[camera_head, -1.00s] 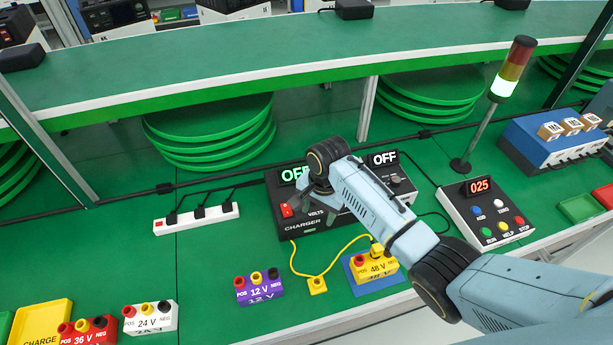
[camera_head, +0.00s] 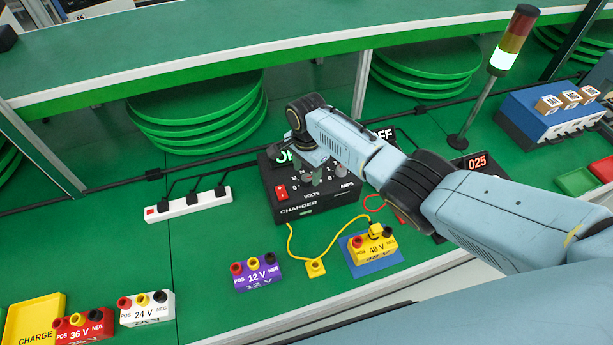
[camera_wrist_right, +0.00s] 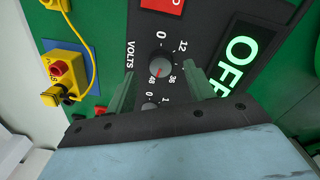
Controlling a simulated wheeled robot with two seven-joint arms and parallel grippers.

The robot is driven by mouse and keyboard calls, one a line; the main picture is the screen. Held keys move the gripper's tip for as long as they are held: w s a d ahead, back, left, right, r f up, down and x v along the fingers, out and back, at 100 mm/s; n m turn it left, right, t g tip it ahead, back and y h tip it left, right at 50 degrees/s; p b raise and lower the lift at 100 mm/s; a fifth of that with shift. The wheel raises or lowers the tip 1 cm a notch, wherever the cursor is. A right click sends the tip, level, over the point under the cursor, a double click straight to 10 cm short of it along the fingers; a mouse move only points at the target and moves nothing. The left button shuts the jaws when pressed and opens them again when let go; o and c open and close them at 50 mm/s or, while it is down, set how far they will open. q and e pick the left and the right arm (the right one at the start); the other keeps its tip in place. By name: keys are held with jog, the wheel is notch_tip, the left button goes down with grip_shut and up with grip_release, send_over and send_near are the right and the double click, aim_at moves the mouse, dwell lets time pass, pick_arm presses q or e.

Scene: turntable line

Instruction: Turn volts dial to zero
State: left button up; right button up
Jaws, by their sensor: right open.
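The black charger (camera_head: 290,208) stands on the green bench, with its volts dial (camera_wrist_right: 160,67) a round grey knob in the right wrist view. The knob's red mark points toward 48; its scale shows 0, 12, 36 and 48. My right gripper (camera_wrist_right: 160,84) is open, one finger to each side of the dial, and not visibly touching it. In the head view my right gripper (camera_head: 312,172) reaches down over the charger and hides part of its panel and the left display. My left gripper is not in view.
A red switch (camera_head: 281,191) sits left of the dial and the amps dial (camera_head: 340,170) to its right. A yellow 48 V battery (camera_head: 374,247) on a blue pad stands before the charger, with a yellow cable. A purple 12 V battery (camera_head: 257,272) stands to the left.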

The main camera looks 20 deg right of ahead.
aim_at(307, 180)
jog(key=shift+f+b, duration=0.35)
jog(key=shift+f, duration=0.85)
jog(key=c, duration=1)
jog(key=shift+o, duration=0.2)
